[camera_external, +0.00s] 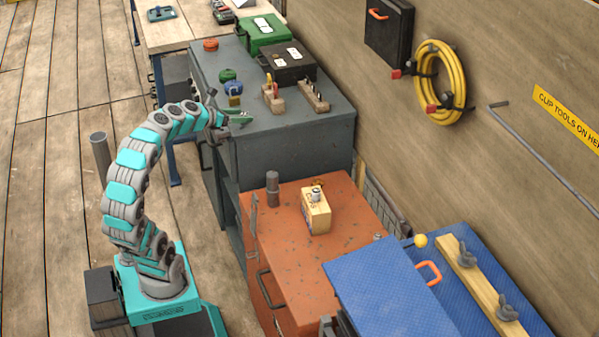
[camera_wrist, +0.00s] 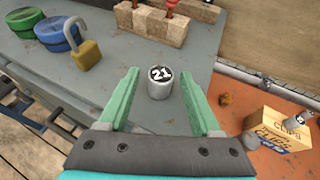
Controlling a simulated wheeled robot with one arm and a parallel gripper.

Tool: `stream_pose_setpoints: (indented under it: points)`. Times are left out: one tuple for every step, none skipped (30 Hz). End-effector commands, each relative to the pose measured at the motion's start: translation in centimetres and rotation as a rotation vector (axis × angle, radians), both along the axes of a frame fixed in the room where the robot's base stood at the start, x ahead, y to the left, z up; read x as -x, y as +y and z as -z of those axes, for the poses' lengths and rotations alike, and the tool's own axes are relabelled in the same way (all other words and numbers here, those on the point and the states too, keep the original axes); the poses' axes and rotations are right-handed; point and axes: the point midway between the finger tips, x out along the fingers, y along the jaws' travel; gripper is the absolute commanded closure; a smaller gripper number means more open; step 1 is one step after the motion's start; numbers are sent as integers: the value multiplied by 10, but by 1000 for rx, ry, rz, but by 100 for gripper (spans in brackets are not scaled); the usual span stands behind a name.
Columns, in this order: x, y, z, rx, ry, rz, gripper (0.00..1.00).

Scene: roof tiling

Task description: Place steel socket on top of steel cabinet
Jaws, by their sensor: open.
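The steel socket (camera_wrist: 159,82), a short grey cylinder marked 21 on its top face, stands upright on the grey steel cabinet (camera_wrist: 215,35) near its edge. The same cabinet (camera_external: 300,130) shows in the external view, where I cannot make out that socket clearly. My gripper (camera_wrist: 160,98) is open, its two green fingers on either side of the socket with gaps visible. In the external view my gripper (camera_external: 237,118) is low over the cabinet's front edge. Another small socket (camera_external: 316,192) stands on a cardboard clips box (camera_external: 315,212).
The cabinet also holds a padlock (camera_wrist: 84,55), blue (camera_wrist: 55,33) and green (camera_wrist: 24,20) round items, a wooden block with red-handled tools (camera_wrist: 150,22), and black (camera_external: 288,64) and green (camera_external: 262,32) cases. An orange cabinet (camera_external: 290,262) stands lower in front, bearing a dark cylinder (camera_external: 272,188).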

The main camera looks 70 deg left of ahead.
Motion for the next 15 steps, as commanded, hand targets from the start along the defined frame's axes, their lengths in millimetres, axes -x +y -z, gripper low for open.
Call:
stream_pose_setpoints:
  points:
    - [7, -1, -4, -3, -1, -6, 35]
    - [10, -2, -5, -3, -1, -6, 35]
    - [15, -5, -7, -2, -1, -5, 35]
    - [18, -6, -9, -3, -1, -5, 35]
    - [22, -7, -11, -2, -2, -6, 35]
    - [26, -9, -14, -4, -4, -6, 35]
    - [30, -10, -15, -4, -4, -6, 35]
    - [32, -13, -16, -3, -3, -5, 35]
    - [36, -14, -17, -2, -3, -4, 35]
    - [39, -15, -19, -2, -3, -4, 35]
    - [42, -15, -20, -1, -2, -5, 35]
    - [45, -17, -21, -1, -3, -5, 35]
    - [48, -18, -23, -1, -3, -5, 35]
    - [50, -20, -24, -1, -3, -4, 35]
    - [54, -22, -25, -1, -3, -3, 35]
